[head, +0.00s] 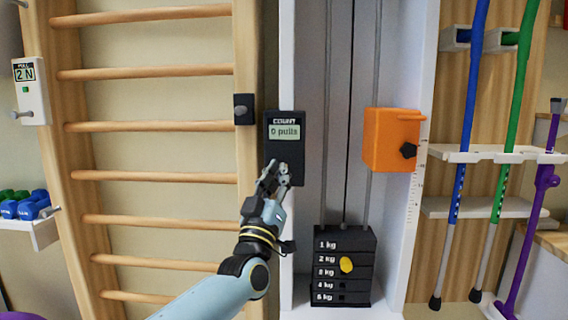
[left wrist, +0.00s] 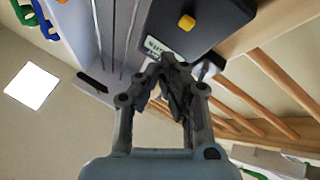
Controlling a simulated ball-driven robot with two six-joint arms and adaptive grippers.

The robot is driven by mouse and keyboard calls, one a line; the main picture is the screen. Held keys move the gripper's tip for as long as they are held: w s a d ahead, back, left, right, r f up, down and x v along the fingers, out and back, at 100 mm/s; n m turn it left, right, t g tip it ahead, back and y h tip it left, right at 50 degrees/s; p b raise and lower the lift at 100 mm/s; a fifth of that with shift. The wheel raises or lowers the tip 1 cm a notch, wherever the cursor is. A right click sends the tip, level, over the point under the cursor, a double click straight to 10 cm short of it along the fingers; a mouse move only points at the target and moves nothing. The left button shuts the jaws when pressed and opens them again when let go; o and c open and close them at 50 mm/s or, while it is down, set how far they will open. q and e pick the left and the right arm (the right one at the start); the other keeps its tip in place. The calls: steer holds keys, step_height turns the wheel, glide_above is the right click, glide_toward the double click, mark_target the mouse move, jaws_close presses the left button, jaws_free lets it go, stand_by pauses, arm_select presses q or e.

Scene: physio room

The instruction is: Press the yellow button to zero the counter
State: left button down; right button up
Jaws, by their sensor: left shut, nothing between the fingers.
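The black counter (head: 285,128) is mounted on the white frame of the weight column, and its display (head: 284,132) reads "0 pulls". The left wrist view shows the counter (left wrist: 207,35) close up, with the yellow button (left wrist: 187,22) on its face. In the head view my left gripper hides the button. My left gripper (head: 272,172) is shut and empty, in front of the counter's lower part. In the left wrist view its closed fingertips (left wrist: 166,62) are by the display edge, apart from the button. My right gripper is in neither view.
An orange box (head: 391,140) with a black knob sits right of the counter. A weight stack (head: 343,266) with a yellow pin (head: 346,265) stands below. Wooden wall bars (head: 150,175) are at the left, and walking sticks (head: 510,120) hang at the right.

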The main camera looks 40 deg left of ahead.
arm_select(q)
steer(key=shift+s+d+p, duration=0.35)
steer(key=shift+s+d, duration=0.25)
steer(key=shift+s, duration=0.3)
steer(key=s+d+f+m+g+h, duration=0.1)
steer(key=s+f+m+g+h, duration=0.3)
steer(key=f, duration=0.9)
steer(key=s+d+f+g, duration=0.1)
steer(key=s+f+g, duration=0.2)
steer(key=s+f, duration=0.75)
steer(key=s+d+f+m+g+h, duration=0.1)
steer(key=f+g, duration=0.2)
steer(key=f, duration=1.4)
steer(key=s+d+f+m+g+h, duration=0.15)
steer(key=s+f+g, duration=0.45)
steer(key=s+f, duration=0.9)
steer(key=s+f+g, duration=0.3)
steer(key=s, duration=0.8)
steer(key=s+f+m+g, duration=0.1)
steer(key=s+f+g, duration=0.2)
steer(key=s, duration=0.9)
steer(key=shift+s+g, duration=0.15)
steer(key=shift+g, duration=0.45)
